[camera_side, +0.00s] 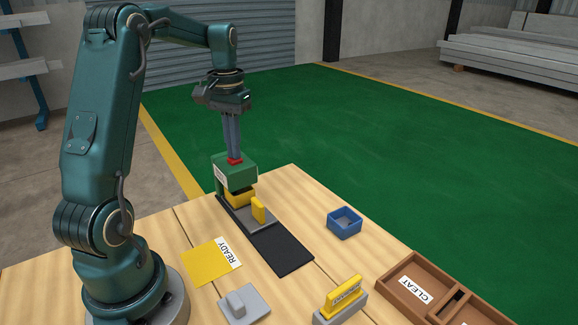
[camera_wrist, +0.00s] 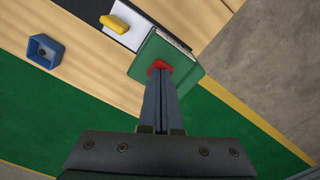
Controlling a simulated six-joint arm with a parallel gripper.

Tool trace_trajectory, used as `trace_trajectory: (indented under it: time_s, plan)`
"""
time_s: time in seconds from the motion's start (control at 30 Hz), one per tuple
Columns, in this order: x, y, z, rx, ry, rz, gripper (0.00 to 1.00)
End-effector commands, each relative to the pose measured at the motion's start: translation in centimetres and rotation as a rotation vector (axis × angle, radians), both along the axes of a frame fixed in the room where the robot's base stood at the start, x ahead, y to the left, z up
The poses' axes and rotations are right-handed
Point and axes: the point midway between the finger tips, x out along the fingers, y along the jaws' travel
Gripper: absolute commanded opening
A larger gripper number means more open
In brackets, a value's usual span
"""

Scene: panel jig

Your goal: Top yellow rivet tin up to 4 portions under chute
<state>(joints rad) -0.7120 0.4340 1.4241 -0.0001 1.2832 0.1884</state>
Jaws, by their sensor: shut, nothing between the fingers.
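The green chute box (camera_side: 236,175) stands on the table with a red button (camera_side: 234,161) on top. My gripper (camera_side: 233,156) is shut and empty, pointing down with its fingertips at the red button; whether it is pressed in, I cannot tell. In the wrist view the closed fingertips (camera_wrist: 160,72) meet the red button (camera_wrist: 159,66) on the green box (camera_wrist: 150,50). The yellow tin (camera_side: 240,198) sits under the chute on a grey plate, mostly covered by the box. An upright yellow piece (camera_side: 258,210) stands in front of it, also in the wrist view (camera_wrist: 115,24). The tin's contents are hidden.
A dark pad (camera_side: 282,250) lies before the grey plate. A blue open bin (camera_side: 344,223) stands to the right. A yellow READY mat (camera_side: 207,262) is empty. A grey block (camera_side: 243,304), a yellow tag in a holder (camera_side: 343,297) and a brown CLEAT tray (camera_side: 395,297) are in front.

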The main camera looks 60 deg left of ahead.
Motion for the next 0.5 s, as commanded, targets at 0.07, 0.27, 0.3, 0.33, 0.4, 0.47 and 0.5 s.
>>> trace_trajectory:
  time_s: [0.07, 0.27, 0.3, 0.33, 0.4, 0.47, 0.5]
  plan:
    - [0.0, 0.0, 0.2, 0.0, -0.001, 0.0, 0.0]
    - [0.0, 0.0, 1.4, 0.002, -0.001, 0.0, 0.0]
    - [0.0, 0.0, 1.6, 0.002, -0.001, 0.0, 0.0]
    - [0.0, 0.0, 1.8, 0.001, -0.002, 0.0, 0.0]
    - [0.0, 0.0, 2.2, 0.001, -0.002, 0.0, 0.0]
    - [0.0, 0.0, 2.5, 0.001, -0.002, 0.0, 0.0]
    - [0.0, 0.0, 2.8, 0.001, -0.002, 0.0, 0.0]
